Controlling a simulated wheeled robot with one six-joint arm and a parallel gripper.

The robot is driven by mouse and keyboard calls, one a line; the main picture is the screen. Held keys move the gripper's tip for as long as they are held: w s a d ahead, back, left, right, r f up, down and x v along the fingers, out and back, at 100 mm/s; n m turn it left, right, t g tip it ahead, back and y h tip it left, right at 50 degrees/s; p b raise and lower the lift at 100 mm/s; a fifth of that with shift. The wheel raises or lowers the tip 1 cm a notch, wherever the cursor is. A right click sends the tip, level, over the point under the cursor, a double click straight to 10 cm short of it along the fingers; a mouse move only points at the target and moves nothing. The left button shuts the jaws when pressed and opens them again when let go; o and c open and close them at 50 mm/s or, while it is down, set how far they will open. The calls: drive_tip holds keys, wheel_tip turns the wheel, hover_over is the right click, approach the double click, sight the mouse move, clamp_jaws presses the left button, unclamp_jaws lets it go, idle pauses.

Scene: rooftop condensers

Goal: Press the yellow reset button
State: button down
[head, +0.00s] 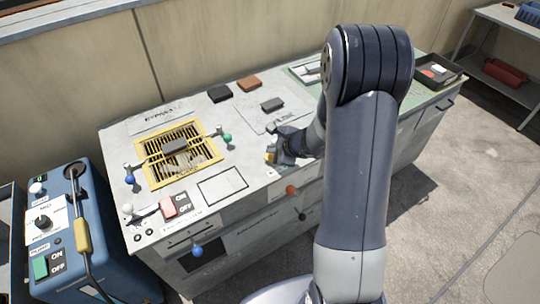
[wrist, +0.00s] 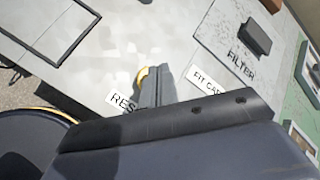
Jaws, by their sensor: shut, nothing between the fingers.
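The yellow reset button (wrist: 141,77) shows as a small yellow edge beside my fingertips in the wrist view, next to a label that begins "RES". In the head view a bit of yellow (head: 269,157) shows at the tip of my gripper (head: 276,153), on the light worktop. My gripper (wrist: 154,82) is shut and empty, pointing down at the button and covering most of it. I cannot tell whether the fingertips touch it or how far it is pressed.
A yellow-framed grille (head: 178,154) with a dark block on it sits left on the worktop. A dark filter block (head: 272,104) lies behind my gripper. A blue machine (head: 75,240) stands at left.

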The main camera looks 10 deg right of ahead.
drive_tip(key=shift+f, duration=0.2)
drive_tip(key=shift+f+b, duration=0.3)
drive_tip(key=shift+b, duration=0.4)
drive_tip(key=shift+f+b, duration=0.75)
drive_tip(key=shift+b, duration=0.15)
idle(0.5)
idle(0.4)
drive_tip(key=shift+r+p, duration=0.95)
drive_tip(key=shift+r, duration=0.3)
wheel_tip(320, 180, up, 5)
drive_tip(key=p, duration=0.4)
drive_tip(key=shift+f, duration=0.15)
